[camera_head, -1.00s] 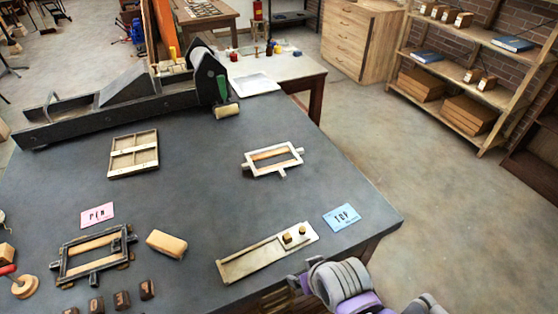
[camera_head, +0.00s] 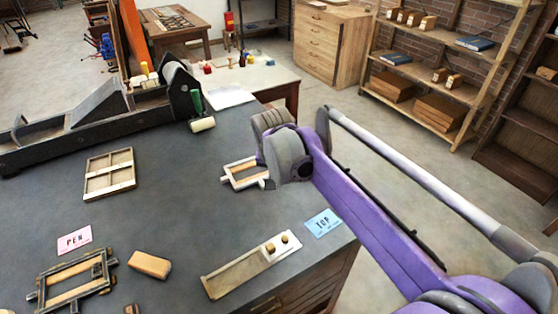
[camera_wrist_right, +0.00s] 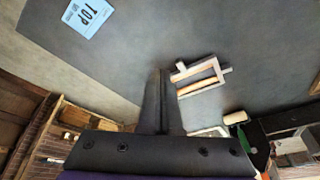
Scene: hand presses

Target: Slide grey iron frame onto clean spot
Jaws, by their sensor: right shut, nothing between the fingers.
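The light grey frame (camera_head: 228,181), with a wooden bar inside, lies flat on the dark tabletop right of centre; my right arm hides its right end. It also shows in the right wrist view (camera_wrist_right: 213,64). My right gripper (camera_wrist_right: 160,72) is shut and empty, its fingers beside the frame's near side in that view; I cannot tell whether they touch it. In the head view its fingertips are hidden behind the wrist. A darker frame (camera_head: 43,292) lies at the lower left. I cannot pick out a distinct clean spot. My left gripper is out of view.
A blue TOP card (camera_head: 323,223) and a long tray with two knobs (camera_head: 235,278) lie nearer the front. A wooden tray (camera_head: 109,174), pink PEN card (camera_head: 74,240) and tan block (camera_head: 149,265) lie left. The press (camera_head: 70,125) stands behind. Tabletop between is clear.

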